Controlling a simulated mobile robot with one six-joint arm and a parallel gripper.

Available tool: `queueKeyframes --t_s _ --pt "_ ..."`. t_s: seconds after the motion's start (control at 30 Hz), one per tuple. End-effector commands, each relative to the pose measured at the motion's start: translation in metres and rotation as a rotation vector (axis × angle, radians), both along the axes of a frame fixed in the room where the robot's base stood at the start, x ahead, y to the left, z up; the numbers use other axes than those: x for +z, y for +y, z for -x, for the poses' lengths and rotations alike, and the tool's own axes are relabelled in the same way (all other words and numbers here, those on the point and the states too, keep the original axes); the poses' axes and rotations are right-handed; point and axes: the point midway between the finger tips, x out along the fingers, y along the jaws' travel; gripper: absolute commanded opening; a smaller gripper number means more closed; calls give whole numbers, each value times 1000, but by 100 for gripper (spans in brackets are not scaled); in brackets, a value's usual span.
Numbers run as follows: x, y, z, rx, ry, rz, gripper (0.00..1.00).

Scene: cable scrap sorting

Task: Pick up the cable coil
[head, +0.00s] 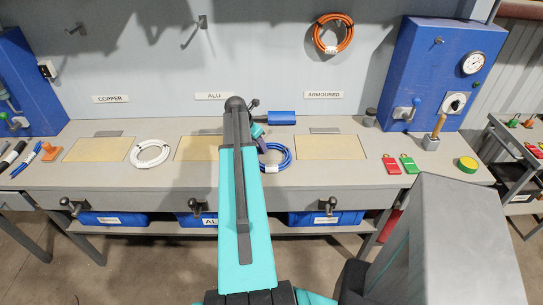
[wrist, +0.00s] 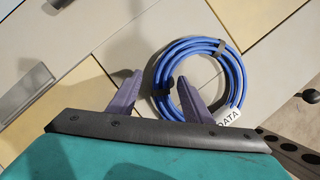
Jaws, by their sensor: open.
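A blue cable coil (head: 285,164) lies on the workbench (head: 340,176), just right of the middle panel and partly hidden by my arm in the head view. In the wrist view the coil (wrist: 190,47) is a ring with dark ties and a white tag reading DATA (wrist: 229,117). My gripper (wrist: 158,78) is open, its two purple fingers apart. In that view the left finger is outside the ring and the right finger overlaps its inner edge, with the coil's left side between them. I cannot tell whether they touch it.
A white coil (head: 151,153) lies left of my arm, and an orange coil (head: 333,33) hangs on the back wall. A blue block (head: 282,117) sits behind the blue coil. Red (head: 391,164) and green (head: 409,163) padlocks lie to the right. The right tan panel (head: 330,147) is clear.

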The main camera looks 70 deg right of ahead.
Motion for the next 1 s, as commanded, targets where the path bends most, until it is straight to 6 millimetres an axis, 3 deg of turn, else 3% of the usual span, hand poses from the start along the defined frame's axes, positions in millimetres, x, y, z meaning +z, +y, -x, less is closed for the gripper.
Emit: queueKeyframes --t_s 0.2,0.47,1.0 --pt "0 0 0 1 0 0 44" --pt "0 0 -1 1 0 0 0" --pt "8 0 -1 2 0 0 0"
